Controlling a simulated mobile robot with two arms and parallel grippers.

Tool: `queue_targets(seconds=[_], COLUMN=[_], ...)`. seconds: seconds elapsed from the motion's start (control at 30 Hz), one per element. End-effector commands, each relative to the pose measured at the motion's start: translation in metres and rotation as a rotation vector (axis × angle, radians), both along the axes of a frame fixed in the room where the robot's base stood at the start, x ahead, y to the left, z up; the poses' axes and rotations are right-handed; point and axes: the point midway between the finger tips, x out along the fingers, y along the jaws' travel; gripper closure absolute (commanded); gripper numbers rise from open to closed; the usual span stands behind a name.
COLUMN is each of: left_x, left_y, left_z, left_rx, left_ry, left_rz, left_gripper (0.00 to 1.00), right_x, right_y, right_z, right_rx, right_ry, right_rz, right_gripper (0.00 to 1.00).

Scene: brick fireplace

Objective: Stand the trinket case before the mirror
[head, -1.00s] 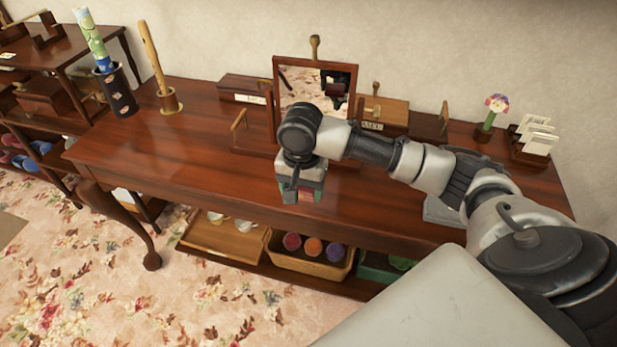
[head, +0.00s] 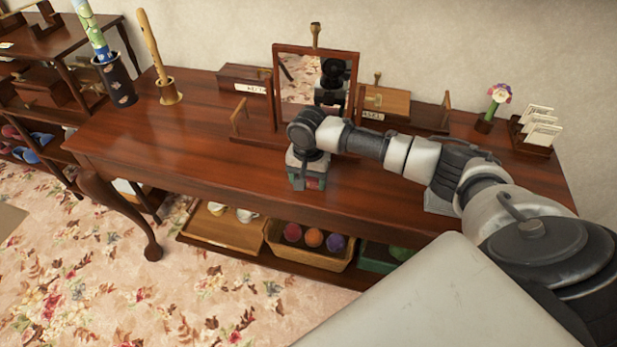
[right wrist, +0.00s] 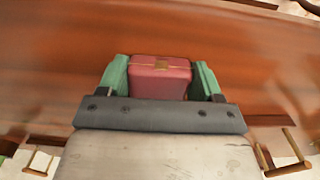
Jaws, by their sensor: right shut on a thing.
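The trinket case (right wrist: 160,78) is a small dark red box with a gold clasp and a thin gold line along its lid edge. In the right wrist view it sits between the two green fingers of my right gripper (right wrist: 160,80), which is shut on it. In the head view my right gripper (head: 307,182) is low over the table, in front of the mirror (head: 299,78), and mostly hides the case. I cannot tell whether the case touches the tabletop. The mirror stands upright in a dark wooden frame on a wooden base. My left gripper is not in view.
The wooden table (head: 200,150) has clear room left and right of the gripper. Behind are a wooden box (head: 243,78), another box (head: 387,103), a flower ornament (head: 492,105) and a card holder (head: 535,135). A dark cup (head: 117,82) and a wooden stand (head: 168,92) are at left.

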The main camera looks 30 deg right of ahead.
Motion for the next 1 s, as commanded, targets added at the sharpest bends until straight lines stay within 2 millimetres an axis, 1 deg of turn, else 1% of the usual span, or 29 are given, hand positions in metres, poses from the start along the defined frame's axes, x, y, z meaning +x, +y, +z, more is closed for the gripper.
queue_targets(seconds=[0.13, 0.17, 0.3, 0.57, 0.67, 0.77, 1.0], left_x=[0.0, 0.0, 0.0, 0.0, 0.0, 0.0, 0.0], left_y=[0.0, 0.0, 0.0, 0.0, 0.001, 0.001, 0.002], left_z=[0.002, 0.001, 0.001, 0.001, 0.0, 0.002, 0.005], left_rx=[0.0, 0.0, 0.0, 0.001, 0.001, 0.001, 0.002], left_ry=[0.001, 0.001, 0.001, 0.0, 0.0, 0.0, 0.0], left_rz=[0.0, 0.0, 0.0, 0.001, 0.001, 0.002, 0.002], left_gripper=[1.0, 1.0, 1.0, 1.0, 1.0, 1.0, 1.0], right_x=[0.0, 0.0, 0.0, 0.0, 0.0, 0.001, 0.001], right_y=[0.0, 0.0, 0.0, 0.0, 0.0, 0.0, 0.0], right_z=[-0.002, -0.002, -0.002, -0.002, 0.003, 0.017, 0.069], right_rx=[0.001, 0.001, 0.0, 0.0, 0.0, 0.0, 0.0], right_ry=[0.001, 0.0, 0.0, 0.0, -0.001, -0.004, -0.005], right_rz=[-0.001, -0.001, -0.001, -0.001, 0.0, 0.0, 0.0], right_gripper=[0.58, 0.32, 0.1, 0.09, 0.09, 0.09, 0.09])
